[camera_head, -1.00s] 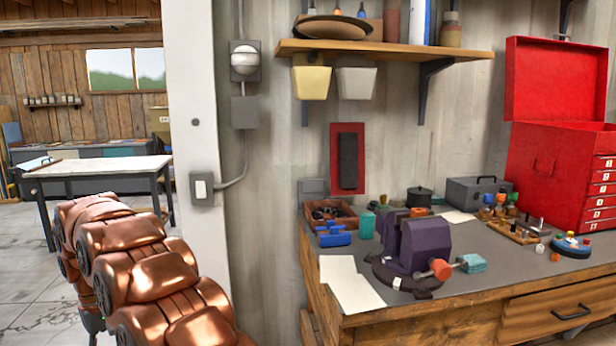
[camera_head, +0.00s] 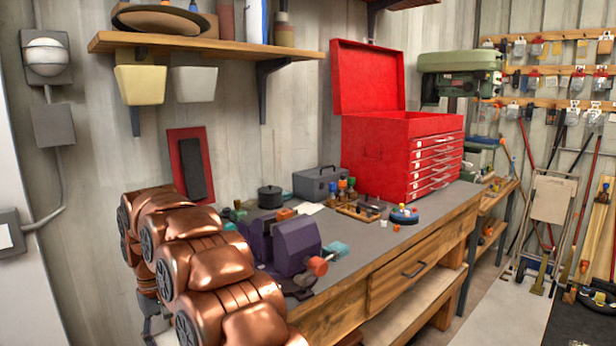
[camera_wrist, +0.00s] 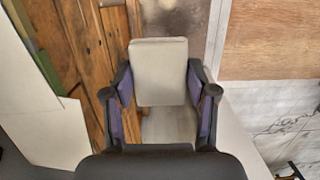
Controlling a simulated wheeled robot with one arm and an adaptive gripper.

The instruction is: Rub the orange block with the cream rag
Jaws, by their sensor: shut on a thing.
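In the wrist view my gripper (camera_wrist: 159,82) is shut on a pale cream-grey, flat, rounded rectangle, which looks like the cream rag (camera_wrist: 160,60). In the head view a small orange piece (camera_head: 285,213), likely the orange block, shows at the top of the purple vise (camera_head: 297,245) on the workbench. Its lower part is hidden. A rounder orange piece (camera_head: 317,266) sits at the vise's front. The orange block is not in the wrist view, so the rag is apart from it.
The grey workbench top (camera_head: 385,236) carries a red tool chest (camera_head: 385,150), a grey toolbox (camera_head: 318,183), a black pot (camera_head: 270,197) and a bottle rack (camera_head: 358,210). A wall shelf (camera_head: 210,44) hangs above. Bare floor (camera_head: 490,290) lies to the right.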

